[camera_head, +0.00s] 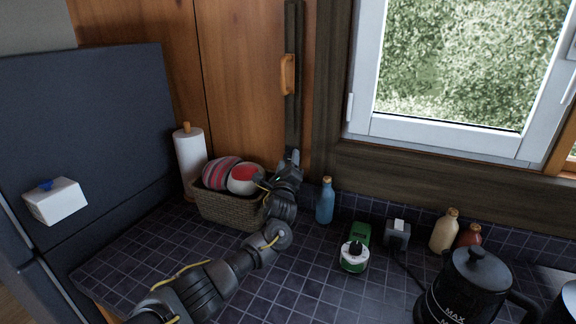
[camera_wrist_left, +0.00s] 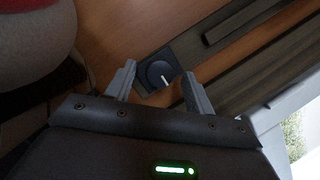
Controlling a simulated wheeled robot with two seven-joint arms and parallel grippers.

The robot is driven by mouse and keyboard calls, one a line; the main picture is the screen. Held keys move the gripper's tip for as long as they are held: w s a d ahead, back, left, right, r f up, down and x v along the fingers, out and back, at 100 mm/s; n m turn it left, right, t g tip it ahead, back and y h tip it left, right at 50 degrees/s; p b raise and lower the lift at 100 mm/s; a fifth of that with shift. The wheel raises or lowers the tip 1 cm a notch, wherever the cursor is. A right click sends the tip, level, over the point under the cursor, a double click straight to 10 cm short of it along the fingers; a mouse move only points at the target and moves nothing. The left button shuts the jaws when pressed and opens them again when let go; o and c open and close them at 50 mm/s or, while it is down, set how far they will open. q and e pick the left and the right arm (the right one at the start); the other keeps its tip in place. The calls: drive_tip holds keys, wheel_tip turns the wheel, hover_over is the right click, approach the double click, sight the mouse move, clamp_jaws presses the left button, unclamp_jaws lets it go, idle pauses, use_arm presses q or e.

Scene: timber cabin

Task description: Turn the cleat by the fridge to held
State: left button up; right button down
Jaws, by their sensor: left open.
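A round dark knob (camera_wrist_left: 157,74) with a pale pointer line sits on a square dark plate on wood in the left wrist view. It is the only turnable fitting near my gripper, but I cannot tell for sure that it is the cleat. My left gripper (camera_head: 291,156) is raised above the counter, to the right of the basket. Its fingers are open and empty, one on each side of the knob in the left wrist view (camera_wrist_left: 159,69). I cannot tell whether they touch it. In the head view my gripper hides the knob. My right gripper is not in view.
The dark fridge (camera_head: 90,120) stands left, with a white box (camera_head: 57,202) at its front. A woven basket (camera_head: 228,211) with bowls and a paper roll (camera_head: 190,155) are close to my arm. A blue bottle (camera_head: 325,203) stands right of my gripper. An orange handle (camera_head: 287,75) is above it.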

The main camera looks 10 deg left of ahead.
use_arm(q)
drive_tip(key=shift+c, duration=0.3)
drive_tip(key=c, duration=0.9)
drive_tip(key=n+p, duration=0.1)
drive_tip(key=n+g+y+p, duration=0.1)
drive_tip(key=n, duration=0.1)
drive_tip(key=n+p, duration=0.1)
drive_tip(key=n, duration=0.1)
drive_tip(key=shift+d+r+g+y, duration=0.15)
drive_tip(key=shift+r+g+y, duration=0.15)
drive_tip(key=shift+g, duration=0.1)
drive_tip(key=n+g+p, duration=0.1)
drive_tip(key=n, duration=0.1)
drive_tip(key=n+p, duration=0.2)
drive_tip(key=shift+r+n+g, duration=0.15)
drive_tip(key=shift+n+g, duration=0.25)
drive_tip(key=n+p, duration=0.1)
drive_tip(key=n, duration=0.1)
drive_tip(key=n+g+p, duration=0.1)
drive_tip(key=p, duration=0.1)
drive_tip(key=shift+r+n+g, duration=0.15)
drive_tip(key=shift+n+g, duration=0.15)
drive_tip(key=shift+n, duration=0.1)
drive_tip(key=shift+n+g+h+p, duration=0.6)
drive_tip(key=shift+n+h+p, duration=0.6)
drive_tip(key=shift+n, duration=0.5)
